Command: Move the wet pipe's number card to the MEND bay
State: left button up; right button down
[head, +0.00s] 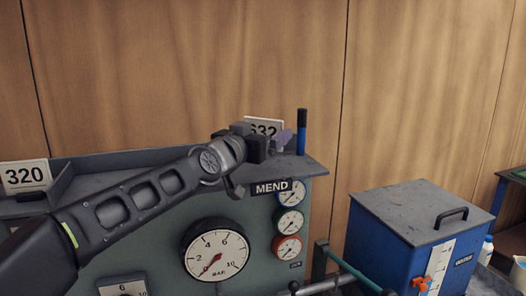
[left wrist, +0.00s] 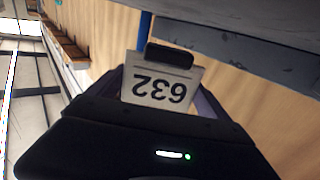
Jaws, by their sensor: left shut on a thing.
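The white number card 632 (head: 264,125) is in my left gripper (head: 262,146), above the right end of the grey shelf, by the MEND label (head: 271,187). The gripper covers the card's lower part in the head view. I cannot tell whether the card touches the shelf. No pipe is clearly identifiable, and my right gripper is out of view.
A blue upright cylinder (head: 302,132) stands at the shelf's right end, close to the gripper. Below are a large dial (head: 215,250) and several small gauges. A blue box with a grey handled lid (head: 410,215) stands at right. A wooden wall is behind.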

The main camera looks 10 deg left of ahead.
pick_arm(q)
notch_tip(320, 180, down, 4)
jog(key=b, duration=0.3)
jog(key=shift+r, duration=0.2)
jog(key=shift+f, duration=0.1)
jog(key=o, duration=1.1)
jog(key=shift+f, duration=0.1)
